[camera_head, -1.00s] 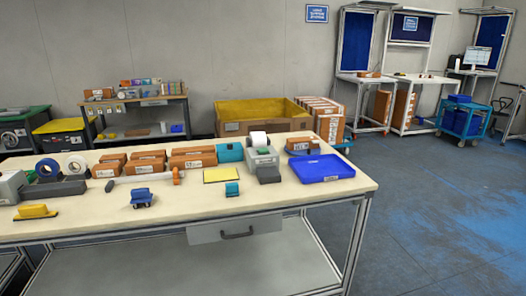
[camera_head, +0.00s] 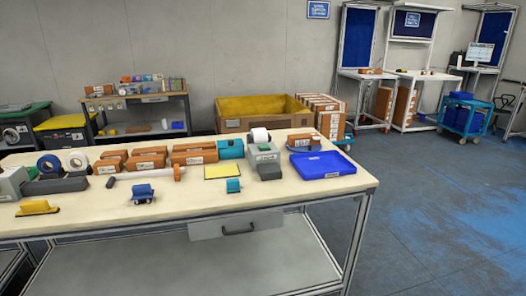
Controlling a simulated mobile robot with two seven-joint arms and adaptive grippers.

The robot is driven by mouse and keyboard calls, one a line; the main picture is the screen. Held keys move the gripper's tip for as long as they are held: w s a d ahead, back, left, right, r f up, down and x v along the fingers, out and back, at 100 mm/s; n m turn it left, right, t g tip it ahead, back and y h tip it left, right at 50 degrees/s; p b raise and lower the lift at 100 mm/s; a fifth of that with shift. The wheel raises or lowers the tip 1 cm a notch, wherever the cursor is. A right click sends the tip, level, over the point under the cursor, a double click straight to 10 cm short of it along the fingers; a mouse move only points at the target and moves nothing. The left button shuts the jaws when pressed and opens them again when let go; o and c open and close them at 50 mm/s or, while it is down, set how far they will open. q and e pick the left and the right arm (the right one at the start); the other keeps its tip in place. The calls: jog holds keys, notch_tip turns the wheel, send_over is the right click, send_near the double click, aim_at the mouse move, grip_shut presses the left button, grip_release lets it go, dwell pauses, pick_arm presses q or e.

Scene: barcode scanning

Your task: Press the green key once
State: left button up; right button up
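A small green patch (camera_head: 264,147), which looks like a key, is on top of a grey device (camera_head: 263,155) with a white paper roll (camera_head: 260,135). The device stands near the back of the pale worktable (camera_head: 300,201), right of centre. The patch is too small to make out clearly. Neither of my grippers is in view.
A blue tray (camera_head: 321,165) lies right of the device. A yellow-topped pad (camera_head: 222,172) and teal block (camera_head: 233,185) lie to its front left. Brown boxes (camera_head: 194,154) and a teal box (camera_head: 231,149) stand left. The table's front right is clear.

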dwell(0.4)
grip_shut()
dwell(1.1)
